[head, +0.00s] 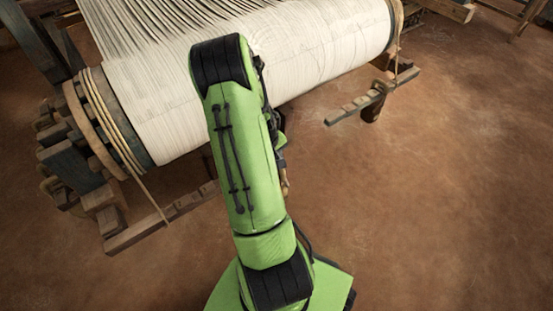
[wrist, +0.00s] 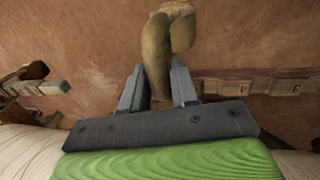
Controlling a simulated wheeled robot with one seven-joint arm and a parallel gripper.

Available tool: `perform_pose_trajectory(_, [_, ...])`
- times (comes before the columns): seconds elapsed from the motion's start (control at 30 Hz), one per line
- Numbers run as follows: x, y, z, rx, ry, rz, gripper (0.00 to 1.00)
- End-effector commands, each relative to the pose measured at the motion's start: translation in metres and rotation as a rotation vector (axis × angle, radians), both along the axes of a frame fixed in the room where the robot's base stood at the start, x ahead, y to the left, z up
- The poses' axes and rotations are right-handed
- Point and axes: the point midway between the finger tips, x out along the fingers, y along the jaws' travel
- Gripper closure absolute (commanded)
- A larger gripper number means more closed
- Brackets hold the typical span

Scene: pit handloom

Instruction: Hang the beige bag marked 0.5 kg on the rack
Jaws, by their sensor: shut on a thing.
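In the wrist view my gripper (wrist: 158,78) has its two grey fingers closed on a tan-brown bag (wrist: 170,32). The bag's narrow part passes between the fingers and its top end curls over beyond them. No weight mark on it is readable. A notched wooden bar (wrist: 235,86) with small number plates crosses the wrist view right of the fingers. I cannot tell whether the bag touches it.
A large beam wound with white warp (head: 300,50) lies behind my arm. One notched wooden bar (head: 165,226) sticks out below its left end, another (head: 350,106) below its right end. A cord hangs at each end. The brown floor at right is clear.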

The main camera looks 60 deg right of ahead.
Motion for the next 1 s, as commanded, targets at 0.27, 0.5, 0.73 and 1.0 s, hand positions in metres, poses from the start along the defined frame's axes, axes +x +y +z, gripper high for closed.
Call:
perform_pose_trajectory(0.27, [-0.026, 0.013, 0.000, 0.000, -0.001, -0.003, 1.00])
perform_pose_trajectory(0.5, [-0.047, 0.023, 0.003, -0.002, -0.001, -0.004, 1.00])
perform_pose_trajectory(0.73, [-0.066, 0.033, 0.007, -0.001, -0.002, -0.004, 1.00])
perform_pose_trajectory(1.0, [-0.078, 0.039, 0.010, -0.002, -0.002, -0.003, 1.00])
